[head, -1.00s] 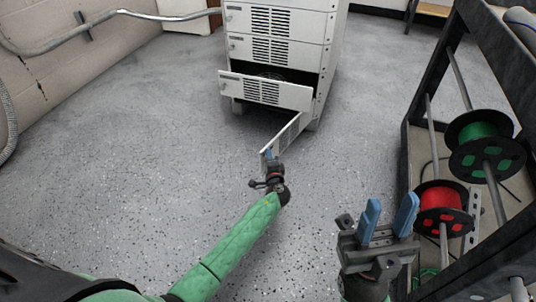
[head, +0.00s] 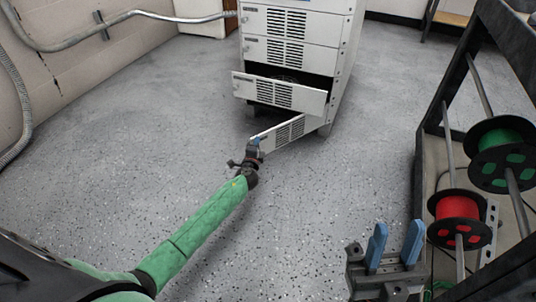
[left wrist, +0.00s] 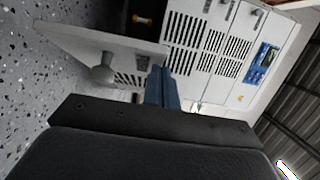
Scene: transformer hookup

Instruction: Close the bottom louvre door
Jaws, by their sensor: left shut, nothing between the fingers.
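The bottom louvre door (head: 288,133) of the white cabinet (head: 345,60) stands partly open. It is hinged at the cabinet's right side, with its free end out to the left. My left gripper (head: 253,145) is shut and empty at that free end, on the outer side; exact contact is hard to tell. In the left wrist view the shut blue fingers (left wrist: 161,87) are close to a white panel (left wrist: 85,38) with a round knob (left wrist: 103,70). My right gripper (head: 395,248) is open and empty at the lower right, far from the door.
A louvred front (head: 279,94) just above the bottom door sticks out from the cabinet, with a dark gap over it. A dark rack with a green spool (head: 500,140) and a red spool (head: 458,208) stands at right. The speckled floor left of the cabinet is clear.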

